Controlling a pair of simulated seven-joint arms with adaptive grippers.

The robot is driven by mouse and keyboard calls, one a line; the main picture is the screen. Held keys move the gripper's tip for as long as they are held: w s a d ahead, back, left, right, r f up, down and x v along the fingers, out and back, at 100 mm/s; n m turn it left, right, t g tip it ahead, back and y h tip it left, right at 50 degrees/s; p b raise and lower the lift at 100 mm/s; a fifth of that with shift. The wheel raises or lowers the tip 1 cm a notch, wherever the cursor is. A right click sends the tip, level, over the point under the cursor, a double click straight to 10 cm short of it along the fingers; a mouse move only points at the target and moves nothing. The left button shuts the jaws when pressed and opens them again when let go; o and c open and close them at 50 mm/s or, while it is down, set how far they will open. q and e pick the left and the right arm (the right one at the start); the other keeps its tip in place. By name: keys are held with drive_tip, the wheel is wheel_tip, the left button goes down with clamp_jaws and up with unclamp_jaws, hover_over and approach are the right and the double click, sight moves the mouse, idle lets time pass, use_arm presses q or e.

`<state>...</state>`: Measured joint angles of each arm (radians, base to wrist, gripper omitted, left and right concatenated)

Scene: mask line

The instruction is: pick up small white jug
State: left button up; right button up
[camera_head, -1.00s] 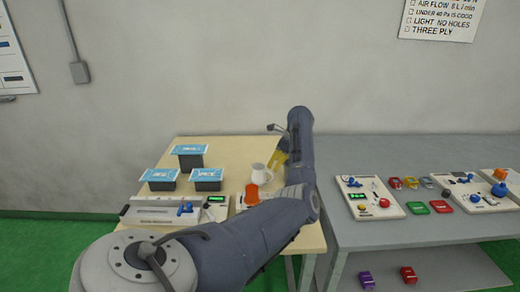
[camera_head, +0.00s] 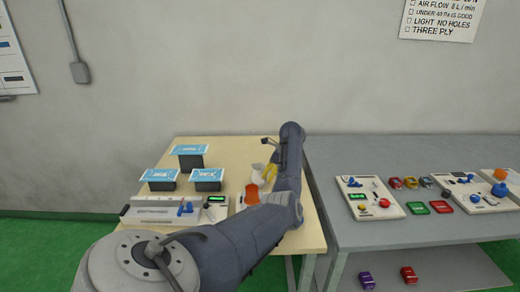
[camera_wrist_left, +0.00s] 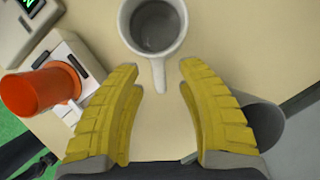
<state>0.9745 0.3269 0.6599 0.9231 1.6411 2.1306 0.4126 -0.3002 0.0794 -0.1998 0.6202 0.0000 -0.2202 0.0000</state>
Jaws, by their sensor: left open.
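The small white jug (camera_wrist_left: 155,50) stands at the top middle of the left wrist view, its open mouth seen from above. Its handle points down between the fingertips of my left gripper (camera_wrist_left: 160,78). The gripper is open, with a yellow finger on each side of the handle and a gap on both sides. In the head view my left gripper (camera_head: 269,172) is low over the wooden table, beside the jug (camera_head: 257,170), which is partly hidden. My right gripper is not in view.
An orange cylinder (camera_head: 252,194) on a white device stands near the jug; it also shows in the left wrist view (camera_wrist_left: 42,92). Black boxes with blue tops (camera_head: 190,158) stand at the left. A grey table (camera_head: 400,235) with devices adjoins at the right.

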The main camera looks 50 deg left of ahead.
use_arm(q)
drive_tip(key=shift+o, duration=0.2)
clamp_jaws()
drive_tip(key=shift+r, duration=0.25)
idle(0.5)
